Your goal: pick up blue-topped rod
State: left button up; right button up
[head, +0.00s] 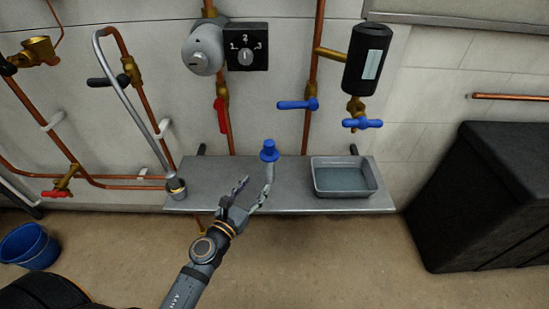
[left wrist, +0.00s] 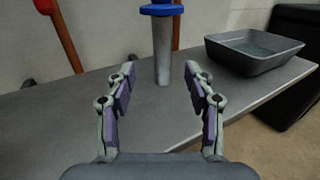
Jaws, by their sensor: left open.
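The blue-topped rod (head: 269,168) stands upright on the grey shelf (head: 300,197), left of the grey tray. It is a grey post with a blue cap. In the left wrist view the rod (left wrist: 162,54) stands ahead of the fingers, roughly midway between them and beyond their tips. My left gripper (head: 252,190) is open and empty just in front of the rod, and its open fingers (left wrist: 159,75) also show in the left wrist view. It does not appear to be closed on anything. My right gripper is not in view.
A grey tray (head: 344,192) sits on the right of the shelf. A silver curved pipe (head: 130,97) ends in a cup at the shelf's left end. Copper pipes and blue valve handles (head: 297,104) are on the wall above. A black box (head: 482,190) stands right; a blue bucket (head: 30,249) stands left.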

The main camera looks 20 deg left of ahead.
aim_at(267, 171)
pick_arm(q)
jog(key=w, duration=0.2)
jog(key=w+d+p, duration=0.1)
jog(key=w, duration=0.1)
jog(key=shift+w, duration=0.2)
jog(key=w, duration=0.3)
jog(key=w+d, duration=0.1)
jog(key=w, duration=0.1)
jog(key=shift+f, duration=0.25)
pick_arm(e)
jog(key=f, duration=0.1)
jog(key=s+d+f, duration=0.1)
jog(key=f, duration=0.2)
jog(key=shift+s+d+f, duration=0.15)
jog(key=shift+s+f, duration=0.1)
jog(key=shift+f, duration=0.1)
pick_arm(q)
grip_shut()
